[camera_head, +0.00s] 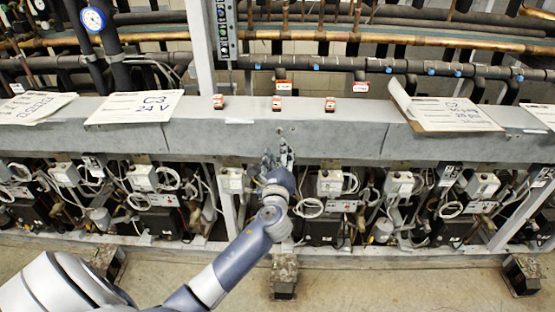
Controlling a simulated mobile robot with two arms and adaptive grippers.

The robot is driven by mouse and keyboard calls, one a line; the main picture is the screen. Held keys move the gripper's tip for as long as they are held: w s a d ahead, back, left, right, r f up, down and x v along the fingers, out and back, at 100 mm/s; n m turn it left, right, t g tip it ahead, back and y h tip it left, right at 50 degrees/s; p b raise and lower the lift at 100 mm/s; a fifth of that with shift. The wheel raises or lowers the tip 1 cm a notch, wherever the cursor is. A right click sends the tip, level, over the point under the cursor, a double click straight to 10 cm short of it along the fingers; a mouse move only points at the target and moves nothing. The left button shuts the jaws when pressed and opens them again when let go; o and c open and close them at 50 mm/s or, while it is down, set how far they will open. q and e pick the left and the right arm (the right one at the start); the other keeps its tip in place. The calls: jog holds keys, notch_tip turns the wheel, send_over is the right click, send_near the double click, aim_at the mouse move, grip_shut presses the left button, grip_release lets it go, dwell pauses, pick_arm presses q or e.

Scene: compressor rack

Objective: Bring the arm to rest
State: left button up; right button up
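My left arm comes in from the lower left and reaches up to the front face of the grey beam (330,135). My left gripper (277,157) is at its end, in front of the beam near the middle of the view. The gripper is small and its fingers blend with the grey metal, so I cannot tell whether it is open or shut. I see nothing clearly held in it. My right gripper is not in view.
Small orange-and-white blocks (277,103) stand on the beam. Handwritten cardboard sheets (134,107) lie at left, and another (452,114) at right. Compressors, wiring and boxes (330,183) fill the space below the beam. Pipes (400,45) run behind. Concrete floor (390,290) shows in front.

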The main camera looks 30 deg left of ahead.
pick_arm(q)
jog(key=shift+v, duration=1.1)
jog(key=s+d+f+n+g+h+b, duration=0.2)
jog(key=s+f, duration=0.2)
jog(key=f, duration=1.1)
jog(key=s+d+f+n+g+h+b, duration=0.2)
jog(key=s+f+n+g, duration=0.15)
jog(key=f, duration=1.05)
jog(key=s+d+f+n+g+h+b, duration=0.15)
jog(key=s+f, duration=0.35)
jog(key=f, duration=1)
jog(key=s+d+f+n+g+h+b, duration=0.35)
jog(key=s+f+n, duration=0.25)
jog(key=s+f, duration=1.15)
jog(key=s+d+f+n+g+b, duration=0.1)
jog(key=s+d+f+n+g, duration=0.1)
jog(key=s, duration=0.8)
jog(key=s+d+f+n+g+b, duration=0.1)
jog(key=s+f+n, duration=0.3)
jog(key=s, duration=0.7)
notch_tip(320, 180, down, 3)
jog(key=shift+d+r+n+g+h, duration=0.15)
jog(key=shift+d+n+g+h, duration=0.15)
jog(key=shift+d+n+g, duration=0.15)
